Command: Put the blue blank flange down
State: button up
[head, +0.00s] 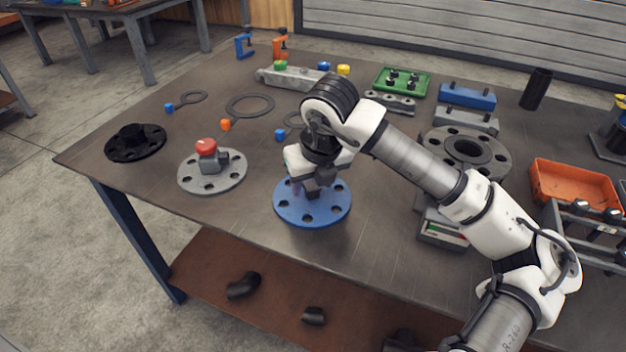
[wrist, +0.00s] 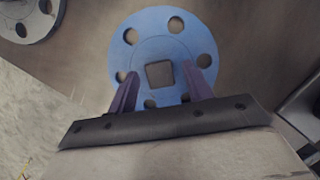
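The blue blank flange (head: 296,213) is a round disc with several bolt holes. It appears to lie flat on the table near the front edge, in the middle of the head view. In the wrist view the flange (wrist: 205,40) shows a square grey-brown feature (wrist: 159,74) at its centre. My gripper (head: 314,192) is right above the flange, pointing down. In the wrist view my gripper's two fingers (wrist: 161,78) stand apart on either side of the square, with blue showing between each finger and it. The arm and gripper hide part of the flange's far side in the head view.
A grey flange with a red knob (head: 232,178) and a black flange (head: 136,142) stand to the left. A large grey pipe flange (head: 490,160) and an orange bin (head: 573,184) are at right. Gaskets (head: 249,106) lie behind. Bare table (head: 250,215) surrounds the blue flange's left.

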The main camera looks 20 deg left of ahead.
jog(key=shift+r+p, duration=0.3)
jog(key=shift+p, duration=0.1)
jog(key=b+v, duration=0.1)
jog(key=v, duration=1)
jog(key=shift+s+r+b, duration=0.15)
jog(key=shift+r+b, duration=0.2)
jog(key=shift+b, duration=0.05)
